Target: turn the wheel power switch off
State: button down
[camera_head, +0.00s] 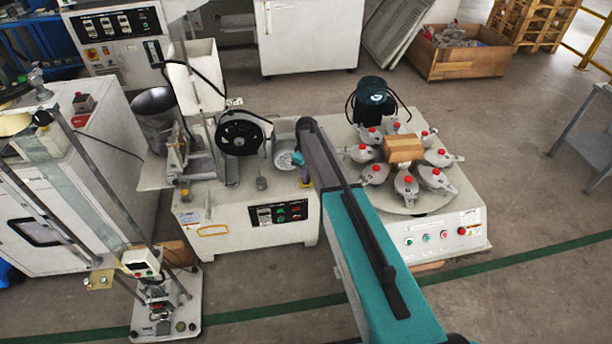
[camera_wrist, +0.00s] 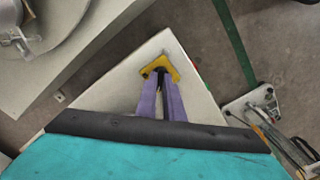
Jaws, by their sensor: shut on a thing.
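The wheel power switch shows as a yellow plate with a dark middle in the wrist view (camera_wrist: 159,65), at the corner of a pale machine top. In the head view its yellow edge (camera_head: 306,185) shows at the right front corner of the machine with the black wheel (camera_head: 240,137). My gripper (camera_wrist: 161,78) has two purple fingers reaching down to the switch, close together with a dark part between them. It is shut on the switch. The fingers hide most of the knob, so its turned position cannot be told. In the head view my gripper (camera_head: 304,175) is small and partly hidden by my arm.
A front panel (camera_head: 280,213) with coloured buttons is below the switch. A small test stand (camera_head: 165,325) is on the floor at front left. Open floor lies in front.

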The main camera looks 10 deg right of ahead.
jog(key=c, duration=1.9)
grip_release()
jog(key=shift+o, duration=0.2)
jog(key=shift+r, duration=0.1)
notch_tip(320, 180, up, 14)
jog(key=shift+b, duration=0.35)
